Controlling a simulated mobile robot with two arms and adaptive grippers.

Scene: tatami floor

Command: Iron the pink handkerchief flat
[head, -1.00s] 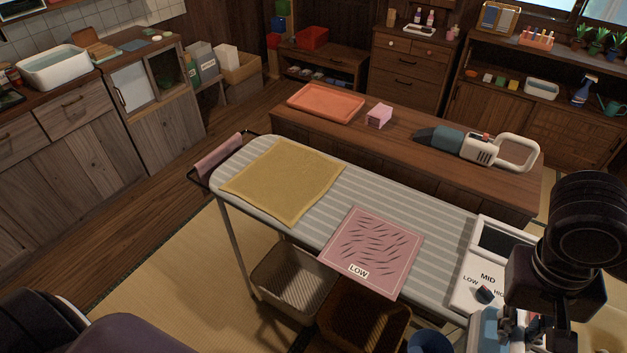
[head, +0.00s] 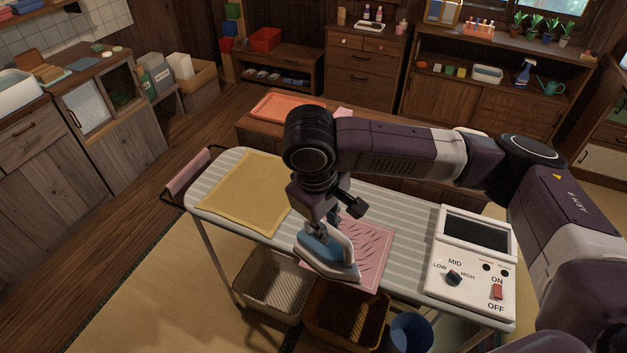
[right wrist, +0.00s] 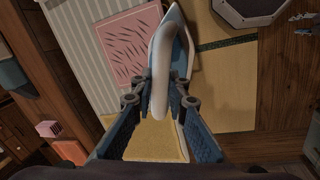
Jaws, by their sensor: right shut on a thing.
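The pink handkerchief (head: 373,246), covered with dark wrinkle marks, lies on the striped ironing board (head: 408,262). My right gripper (head: 328,222) is shut on the handle of a blue and white iron (head: 322,256). In the right wrist view the iron (right wrist: 179,45) overlaps one edge of the handkerchief (right wrist: 128,45), between the fingers (right wrist: 160,92). I cannot tell whether its sole touches the cloth. My left gripper is not in view.
A yellow cloth (head: 243,193) lies on the board's left part. A control panel (head: 440,290) with a LOW-MID-HIGH dial (head: 454,278) and a red ON/OFF switch (head: 497,292) is at the right end. Baskets (head: 262,287) stand below. A low wooden table (head: 250,129) stands behind.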

